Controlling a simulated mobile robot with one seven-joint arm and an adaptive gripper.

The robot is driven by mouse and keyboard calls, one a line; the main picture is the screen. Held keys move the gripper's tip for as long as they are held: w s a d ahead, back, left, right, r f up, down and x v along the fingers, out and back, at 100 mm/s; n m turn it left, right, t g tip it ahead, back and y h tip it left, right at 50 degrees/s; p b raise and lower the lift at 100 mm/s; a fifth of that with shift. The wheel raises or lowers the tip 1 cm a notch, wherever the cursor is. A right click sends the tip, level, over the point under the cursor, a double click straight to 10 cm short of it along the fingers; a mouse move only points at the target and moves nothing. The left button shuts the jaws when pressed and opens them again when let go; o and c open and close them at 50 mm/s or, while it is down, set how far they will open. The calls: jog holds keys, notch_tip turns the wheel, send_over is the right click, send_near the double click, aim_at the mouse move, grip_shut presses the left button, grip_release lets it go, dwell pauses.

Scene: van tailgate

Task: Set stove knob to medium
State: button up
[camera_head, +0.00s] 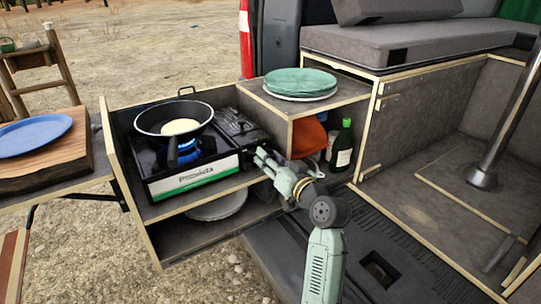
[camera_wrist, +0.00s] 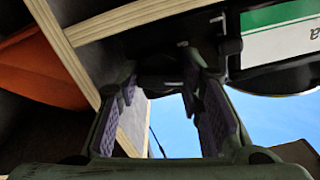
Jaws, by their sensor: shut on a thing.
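The camp stove (camera_head: 194,180) sits in the pulled-out drawer, with a white and green label on its front. A blue flame (camera_head: 186,153) burns under the frying pan (camera_head: 146,122). My gripper (camera_head: 259,160) reaches the right end of the stove front in the head view and covers the knob there. In the wrist view, my gripper (camera_wrist: 164,75) has its purple-padded fingers on either side of the dark stove knob (camera_wrist: 163,82) and is shut on it. The knob's dial marks cannot be read. Part of the stove label (camera_wrist: 280,32) shows at the upper right.
The pan holds a pale round food (camera_head: 181,127). Green plates (camera_head: 300,82) sit on the shelf right of the stove. A dark bottle (camera_head: 342,147) and an orange item (camera_head: 308,137) stand below it. A wooden drawer edge (camera_wrist: 130,20) runs close to my fingers.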

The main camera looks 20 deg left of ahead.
jog(key=shift+m, duration=0.6)
jog(key=shift+f, duration=0.1)
jog(key=o, duration=0.8)
jog(key=shift+o, duration=0.2)
jog(key=shift+d, duration=0.1)
jog(key=v, duration=1.2)
